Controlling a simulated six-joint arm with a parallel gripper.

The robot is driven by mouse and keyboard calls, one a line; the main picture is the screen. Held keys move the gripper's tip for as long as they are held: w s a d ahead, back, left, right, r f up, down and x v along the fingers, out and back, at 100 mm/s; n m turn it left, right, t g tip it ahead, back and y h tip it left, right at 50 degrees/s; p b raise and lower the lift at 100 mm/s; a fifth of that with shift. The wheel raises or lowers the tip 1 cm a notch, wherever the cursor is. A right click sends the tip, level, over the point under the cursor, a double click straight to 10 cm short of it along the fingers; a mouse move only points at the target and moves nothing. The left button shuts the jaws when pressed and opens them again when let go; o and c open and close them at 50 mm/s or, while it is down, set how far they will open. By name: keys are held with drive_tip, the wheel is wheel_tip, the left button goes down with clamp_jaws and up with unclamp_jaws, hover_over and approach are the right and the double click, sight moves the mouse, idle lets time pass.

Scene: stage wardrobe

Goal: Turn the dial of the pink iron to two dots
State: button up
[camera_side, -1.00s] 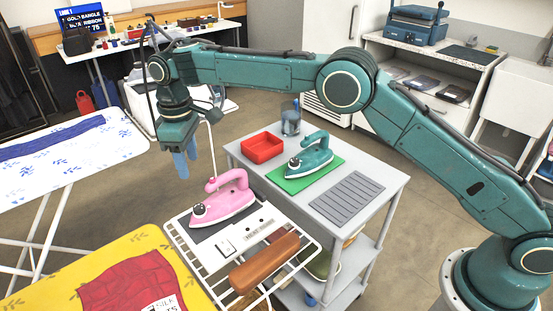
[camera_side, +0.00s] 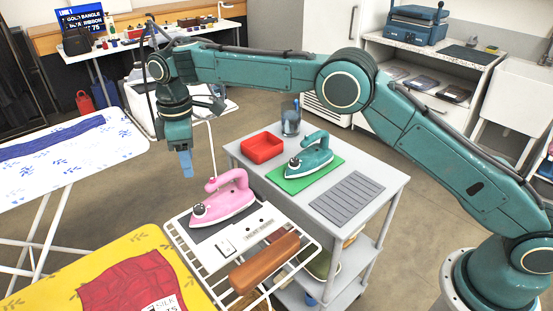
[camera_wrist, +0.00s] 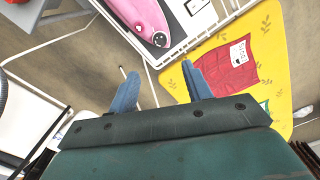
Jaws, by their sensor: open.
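The pink iron (camera_side: 224,199) rests on a dark pad on the white wire rack (camera_side: 300,276) at the end of the yellow ironing board. Its small dark dial (camera_side: 198,209) is at the left end of the iron; its dots are too small to read. In the wrist view the pink iron (camera_wrist: 146,18) is at the top, cut by the frame edge, and its dial (camera_wrist: 160,39) shows. My gripper (camera_side: 187,172) hangs above and left of the iron, clear of it. In the wrist view my gripper (camera_wrist: 161,86) has its blue fingers apart with nothing between them.
A grey cart (camera_side: 380,184) to the right holds a teal iron (camera_side: 312,157) on a green mat and a red tray (camera_side: 261,148). A brown wooden block (camera_side: 262,262) lies on the rack. The yellow board (camera_side: 127,252) carries a red cloth (camera_side: 125,285). A white cord rises near the iron.

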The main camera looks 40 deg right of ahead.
sight(199, 207)
drive_tip(key=shift+f, duration=0.15)
wheel_tip(199, 207, down, 14)
drive_tip(key=shift+r, duration=0.25)
idle(0.6)
drive_tip(key=c, duration=1)
